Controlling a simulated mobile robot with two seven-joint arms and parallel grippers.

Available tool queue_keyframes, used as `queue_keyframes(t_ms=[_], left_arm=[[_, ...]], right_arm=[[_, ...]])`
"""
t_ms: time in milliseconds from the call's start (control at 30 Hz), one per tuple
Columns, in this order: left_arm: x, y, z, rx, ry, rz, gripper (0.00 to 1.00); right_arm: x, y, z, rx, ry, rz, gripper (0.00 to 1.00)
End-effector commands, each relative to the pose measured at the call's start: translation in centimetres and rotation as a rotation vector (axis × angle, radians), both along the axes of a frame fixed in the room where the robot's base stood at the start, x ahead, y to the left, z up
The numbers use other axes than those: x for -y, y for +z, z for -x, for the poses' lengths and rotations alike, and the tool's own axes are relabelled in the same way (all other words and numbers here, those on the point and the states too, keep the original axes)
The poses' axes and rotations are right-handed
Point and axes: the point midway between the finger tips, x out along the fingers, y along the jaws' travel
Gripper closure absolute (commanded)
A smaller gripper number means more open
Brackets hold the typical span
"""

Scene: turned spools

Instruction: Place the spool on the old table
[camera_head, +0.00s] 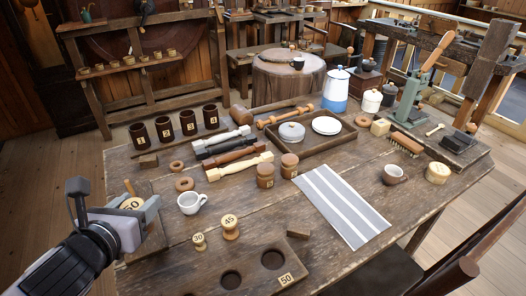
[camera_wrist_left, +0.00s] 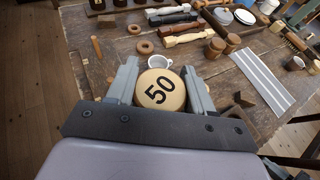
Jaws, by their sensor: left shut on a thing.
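My left gripper (camera_head: 122,203) is at the left edge of the old table (camera_head: 272,216). It is shut on a round pale wooden spool (camera_head: 133,203) marked 50. In the left wrist view the spool (camera_wrist_left: 160,91) sits between the two fingers of the gripper (camera_wrist_left: 159,72), its numbered face towards the camera. Its underside is hidden, so I cannot tell whether it touches the table. Two smaller spools, marked 45 (camera_head: 231,228) and 30 (camera_head: 199,242), stand upright on the table. My right gripper is not in view.
A dark board with round recesses and a 50 label (camera_head: 286,279) lies at the table's front. A white cup (camera_head: 191,203) and wooden rings (camera_head: 184,184) are near the gripper. A striped cloth (camera_head: 343,207) lies right of centre. Jars, turned pieces and a tray (camera_head: 346,134) fill the back.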

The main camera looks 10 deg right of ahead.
Motion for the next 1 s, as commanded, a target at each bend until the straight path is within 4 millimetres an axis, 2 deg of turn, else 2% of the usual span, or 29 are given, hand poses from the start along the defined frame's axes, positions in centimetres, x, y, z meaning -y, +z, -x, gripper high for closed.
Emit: queue_keyframes(t_ms=[33, 200, 367, 467, 567, 900, 1000], left_arm=[[0.1, 0.7, -0.4, 0.004, -0.01, -0.002, 0.78], [0.4, 1.4, -0.8, 0.002, -0.026, 0.0, 0.78], [0.5, 1.3, -0.8, -0.001, -0.028, 0.002, 0.78], [0.5, 0.5, -0.8, -0.003, -0.028, 0.003, 0.78], [0.5, -1.6, -0.7, -0.007, -0.026, 0.003, 0.78], [0.5, -10.8, -0.6, -0.006, -0.026, 0.003, 0.78], [0.4, -12.8, -0.7, -0.004, -0.025, 0.003, 0.78]], right_arm=[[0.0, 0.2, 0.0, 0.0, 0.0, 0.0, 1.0], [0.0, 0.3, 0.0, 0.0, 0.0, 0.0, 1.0], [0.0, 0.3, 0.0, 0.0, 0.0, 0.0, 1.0], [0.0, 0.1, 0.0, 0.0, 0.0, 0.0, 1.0], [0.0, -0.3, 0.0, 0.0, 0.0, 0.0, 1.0], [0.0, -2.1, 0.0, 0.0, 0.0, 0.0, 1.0], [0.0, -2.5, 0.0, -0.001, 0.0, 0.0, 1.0]])
